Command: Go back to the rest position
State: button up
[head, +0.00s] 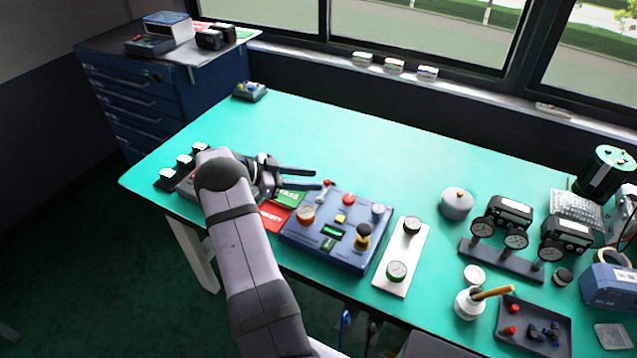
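My gripper (317,180) is above the left half of the green table (330,130). Its two dark fingers point right and are apart, with nothing visible between them. Just below and right of the fingertips is a blue box (325,257) with knobs, a small green display and a red button, which looks like the valve positioner. A green card (290,199) and a red card (272,217) lie left of the box, partly hidden by my gripper and arm.
A gauge stand (500,263), a grey tray (507,342) and a white pot (468,304) stand farther right. Black-and-white parts (168,178) sit at the left edge. The table's back middle is clear.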

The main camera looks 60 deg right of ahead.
jog(key=shift+w+a+r, duration=0.2)
jog(key=shift+w+a, duration=0.1)
jog(key=shift+w, duration=0.05)
